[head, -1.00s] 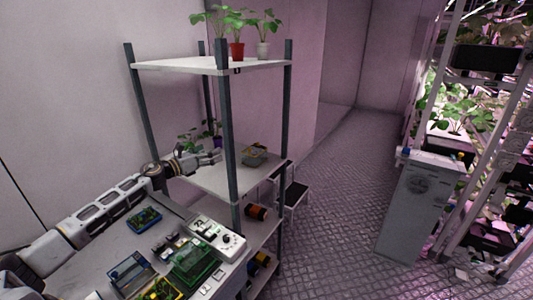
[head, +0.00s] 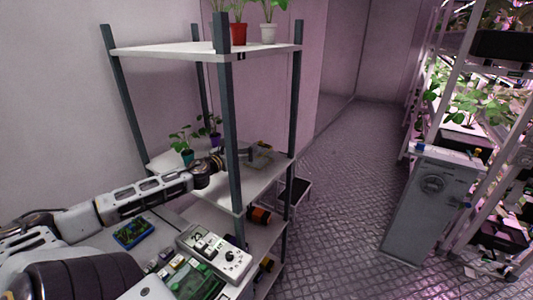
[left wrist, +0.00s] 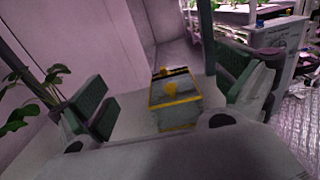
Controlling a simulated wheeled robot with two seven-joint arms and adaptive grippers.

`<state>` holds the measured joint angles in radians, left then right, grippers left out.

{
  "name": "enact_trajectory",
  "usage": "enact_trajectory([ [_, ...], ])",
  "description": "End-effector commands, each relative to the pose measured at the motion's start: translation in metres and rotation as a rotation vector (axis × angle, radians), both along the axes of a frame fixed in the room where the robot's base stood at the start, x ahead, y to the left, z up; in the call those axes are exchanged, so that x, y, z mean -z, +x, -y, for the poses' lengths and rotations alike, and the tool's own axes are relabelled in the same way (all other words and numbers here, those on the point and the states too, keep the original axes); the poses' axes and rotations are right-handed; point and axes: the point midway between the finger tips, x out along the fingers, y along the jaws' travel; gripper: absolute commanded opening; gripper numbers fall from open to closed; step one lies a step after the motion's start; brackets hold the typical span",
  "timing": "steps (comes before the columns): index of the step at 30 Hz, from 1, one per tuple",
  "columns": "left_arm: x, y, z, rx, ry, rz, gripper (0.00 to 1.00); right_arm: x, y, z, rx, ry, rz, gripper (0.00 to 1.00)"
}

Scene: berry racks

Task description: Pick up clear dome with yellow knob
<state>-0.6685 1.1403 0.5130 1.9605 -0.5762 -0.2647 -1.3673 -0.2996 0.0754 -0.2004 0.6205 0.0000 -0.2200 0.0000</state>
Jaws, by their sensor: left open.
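My left gripper (head: 242,155) reaches over that shelf behind the front post, pointing at the dome. In the left wrist view my left gripper (left wrist: 168,92) is open, with a finger on either side of the dome and visible gaps. My right gripper is out of view.
The front post (head: 230,130) stands in front of my left wrist. Potted plants (head: 187,157) are on the middle shelf behind my arm. The top shelf (head: 205,47) carries more pots. Device boxes (head: 215,252) lie on the bench in front.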

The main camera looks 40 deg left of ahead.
Motion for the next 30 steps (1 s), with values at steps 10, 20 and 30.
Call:
enact_trajectory([
  [10, 0.000, -0.002, 0.000, -0.009, 0.006, -0.001, 1.00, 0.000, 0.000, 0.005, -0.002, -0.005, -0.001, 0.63],
  [20, 0.011, -0.002, -0.001, -0.009, 0.006, 0.000, 1.00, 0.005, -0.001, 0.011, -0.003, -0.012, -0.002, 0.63],
  [30, 0.045, -0.002, -0.001, -0.010, 0.004, 0.000, 1.00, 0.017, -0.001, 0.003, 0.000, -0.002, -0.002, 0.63],
])
